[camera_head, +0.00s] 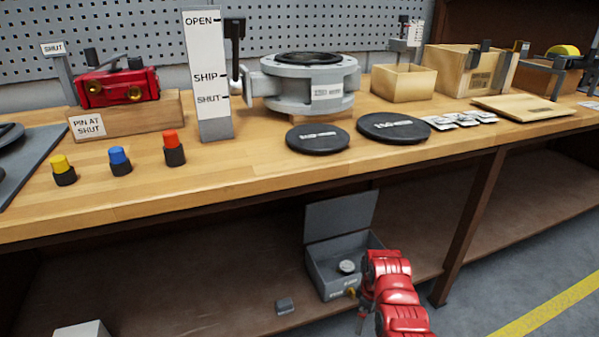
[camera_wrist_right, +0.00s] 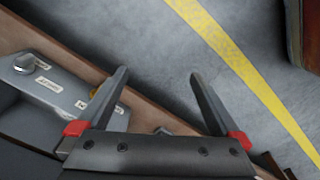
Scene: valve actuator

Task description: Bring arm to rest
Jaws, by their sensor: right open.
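My right arm is red and comes up from the bottom of the head view. Its gripper (camera_head: 364,312) is low, beside the open grey box on the lower shelf. In the right wrist view the gripper (camera_wrist_right: 160,100) shows two dark fingers with red bases, spread apart and with nothing between them. The grey box (camera_head: 325,268) has its lid raised and a round pale part (camera_head: 347,266) inside. Part of a grey box with labels (camera_wrist_right: 45,85) lies left of the fingers in the wrist view. My left gripper is not in view.
The workbench (camera_head: 250,175) above holds a red actuator (camera_head: 118,88), a grey valve body (camera_head: 305,85), two black discs, coloured knobs and boxes. A bench leg (camera_head: 470,225) stands right of my arm. Open floor with a yellow line (camera_head: 550,305) lies to the right.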

